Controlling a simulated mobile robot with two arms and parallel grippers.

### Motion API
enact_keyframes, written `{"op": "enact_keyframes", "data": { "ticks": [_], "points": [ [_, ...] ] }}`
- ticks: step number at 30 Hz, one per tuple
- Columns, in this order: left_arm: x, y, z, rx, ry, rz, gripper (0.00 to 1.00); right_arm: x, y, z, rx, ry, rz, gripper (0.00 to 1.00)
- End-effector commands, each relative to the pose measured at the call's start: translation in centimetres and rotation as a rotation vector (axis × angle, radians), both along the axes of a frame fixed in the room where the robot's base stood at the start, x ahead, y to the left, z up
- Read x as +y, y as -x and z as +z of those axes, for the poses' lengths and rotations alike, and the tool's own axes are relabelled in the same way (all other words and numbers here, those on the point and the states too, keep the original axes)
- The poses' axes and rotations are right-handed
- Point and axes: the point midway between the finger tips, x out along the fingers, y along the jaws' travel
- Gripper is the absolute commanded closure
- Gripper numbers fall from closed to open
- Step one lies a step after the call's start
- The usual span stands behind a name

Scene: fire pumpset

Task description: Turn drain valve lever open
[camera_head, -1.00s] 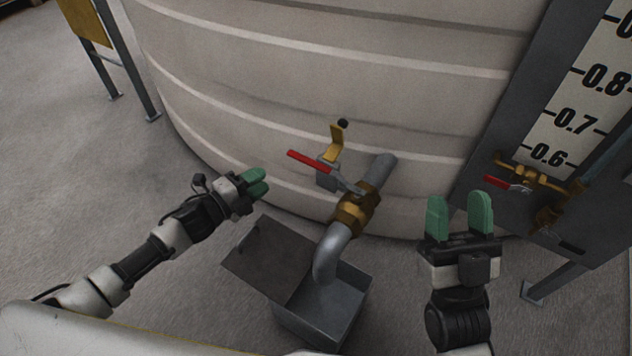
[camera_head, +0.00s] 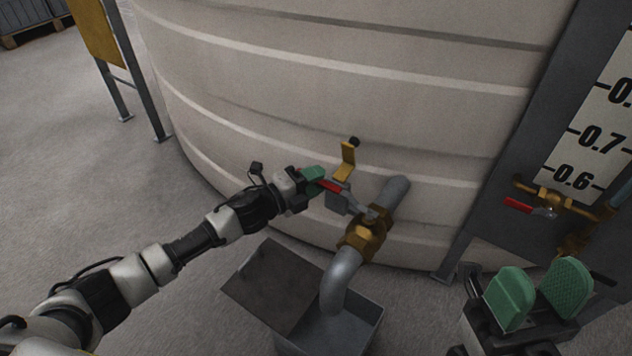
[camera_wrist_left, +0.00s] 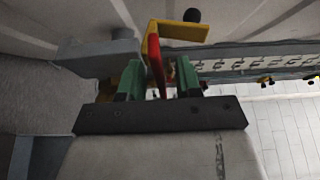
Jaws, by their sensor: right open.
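The drain valve (camera_head: 362,235) is a brass body on a grey pipe from the tank, with a lever whose red handle (camera_head: 331,186) points left. My left gripper (camera_head: 314,178) is at the handle's free end. In the left wrist view, the red handle (camera_wrist_left: 157,62) lies between the green fingers of my left gripper (camera_wrist_left: 158,82), with gaps on both sides, so it looks open around the handle. A yellow bracket (camera_head: 347,161) with a black knob stands just behind the handle. My right gripper (camera_head: 538,287) is open and empty at the lower right.
The big pale tank (camera_head: 330,80) fills the back. A grey open box (camera_head: 370,312) with a raised lid (camera_head: 275,285) sits under the pipe outlet. A second red-handled valve (camera_head: 530,207) is at the right by the level scale (camera_head: 590,150).

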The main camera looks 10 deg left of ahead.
Motion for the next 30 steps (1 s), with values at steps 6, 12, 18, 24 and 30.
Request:
{"op": "enact_keyframes", "data": {
  "ticks": [6,12,18,24,30],
  "points": [
    [-0.25,-0.33,0.01,0.001,-0.001,0.001,0.66,0.01,-0.02,-0.11,0.001,0.000,0.000,0.49],
    [-0.25,-0.30,0.00,0.001,-0.001,0.001,0.78,0.02,-0.03,-0.10,0.002,0.001,0.000,0.49],
    [-0.23,-0.29,-0.01,0.001,-0.001,0.001,1.00,0.02,-0.03,-0.10,0.002,0.001,0.000,0.49],
    [-0.23,-0.28,-0.03,0.001,-0.001,0.001,1.00,0.01,-0.04,-0.11,0.002,0.001,0.000,0.49],
    [-0.44,-0.26,-0.03,0.003,0.000,0.010,1.00,0.01,-0.04,0.05,0.002,0.001,0.000,0.49]
  ]
}}
